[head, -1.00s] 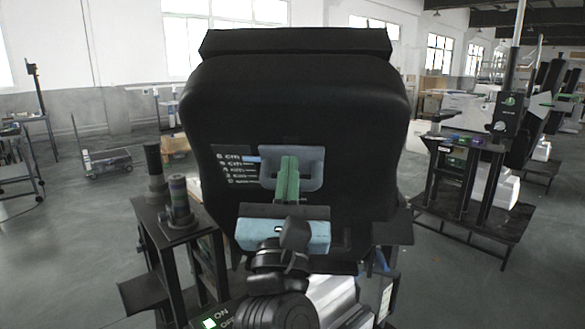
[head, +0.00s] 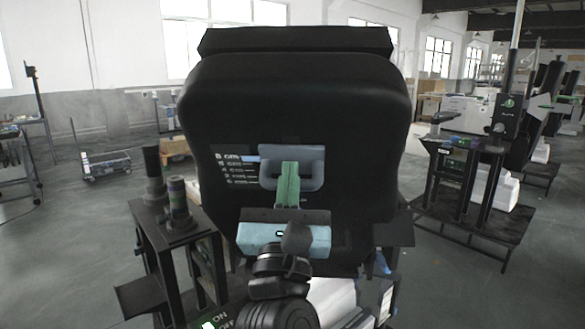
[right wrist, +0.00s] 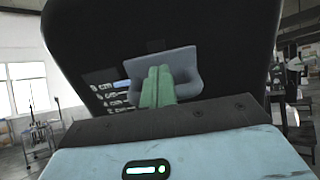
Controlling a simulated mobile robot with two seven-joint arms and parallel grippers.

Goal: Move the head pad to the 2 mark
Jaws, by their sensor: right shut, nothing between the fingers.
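The black head pad (head: 340,110) fills the middle of the head view, with a narrower black piece along its top. A blue-grey handle plate (head: 311,165) with a recess sits on its front. A printed scale (head: 235,171) is left of the handle, with a light blue pointer by its upper lines. My right gripper (head: 289,168) has its green fingers together at the handle, shut with nothing between them. The right wrist view shows the green fingers (right wrist: 158,86) in front of the handle (right wrist: 190,65); whether they touch it is unclear. My left gripper is out of view.
A black stand (head: 150,225) with upright cylinders is at the left. White boxes (head: 335,300) lie low behind my arm. A similar rig (head: 470,175) stands at the right. Open floor (head: 70,260) is at the far left.

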